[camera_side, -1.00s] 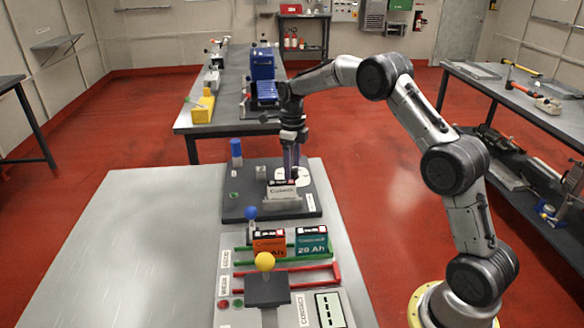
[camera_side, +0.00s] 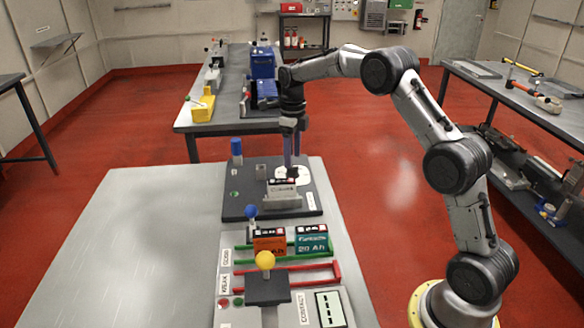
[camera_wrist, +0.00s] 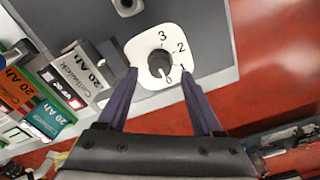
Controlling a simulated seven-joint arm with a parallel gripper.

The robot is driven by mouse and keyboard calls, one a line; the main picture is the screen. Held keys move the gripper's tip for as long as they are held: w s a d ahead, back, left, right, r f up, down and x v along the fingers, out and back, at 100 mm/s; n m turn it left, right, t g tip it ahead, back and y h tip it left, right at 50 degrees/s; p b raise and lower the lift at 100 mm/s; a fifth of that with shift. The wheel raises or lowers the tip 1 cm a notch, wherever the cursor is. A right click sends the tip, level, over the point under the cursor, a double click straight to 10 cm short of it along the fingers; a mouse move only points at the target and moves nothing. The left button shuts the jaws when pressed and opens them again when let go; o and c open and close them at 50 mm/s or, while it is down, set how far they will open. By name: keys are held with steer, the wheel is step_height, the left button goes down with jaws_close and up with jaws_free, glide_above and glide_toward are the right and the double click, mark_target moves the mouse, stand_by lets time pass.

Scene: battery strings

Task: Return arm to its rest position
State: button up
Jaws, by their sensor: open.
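My gripper (camera_side: 291,160) is open and empty, pointing down above the dark board (camera_side: 235,210) at the back of the work table. In the wrist view its two purple fingers (camera_wrist: 158,72) stand apart, on either side of a black rotary knob (camera_wrist: 160,63). The knob sits on a white dial plate (camera_wrist: 182,38) marked 0, 1, 2 and 3, and its pointer is near 0. In the side view the dial plate (camera_side: 304,177) is partly hidden behind the fingers and a battery. I cannot tell the exact gap between fingertips and knob.
A grey battery (camera_side: 282,192) stands in front of the dial. Orange (camera_side: 268,242) and teal (camera_side: 311,240) batteries stand nearer. A blue-topped post (camera_side: 236,150), a blue ball knob (camera_side: 251,211) and a yellow ball lever (camera_side: 265,260) stick up. The table's left side (camera_side: 130,250) is bare.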

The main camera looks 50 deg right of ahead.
steer(key=s+a+r+n+t, duration=0.1)
steer(key=s+a+r+t, duration=0.2)
steer(key=r, duration=0.6)
steer(key=s+a+r+n, duration=0.2)
steer(key=s+a+r, duration=0.2)
steer(key=r, duration=0.4)
steer(key=s+a+r+n+t, duration=0.1)
steer(key=s+a+r+n, duration=0.1)
steer(key=s+a+n, duration=0.3)
steer(key=s+r+n+t, duration=0.1)
steer(key=s+r+n, duration=0.2)
steer(key=s, duration=0.4)
steer(key=s+a+f+n, duration=0.1)
steer(key=s+f+n, duration=0.4)
steer(key=s+n, duration=0.3)
steer(key=s+a+f+n, duration=0.1)
steer(key=s+f+n, duration=0.4)
steer(key=n, duration=0.9)
steer(key=s, duration=0.3)
steer(key=shift+a+f+t, duration=0.3)
steer(key=shift+a, duration=0.1)
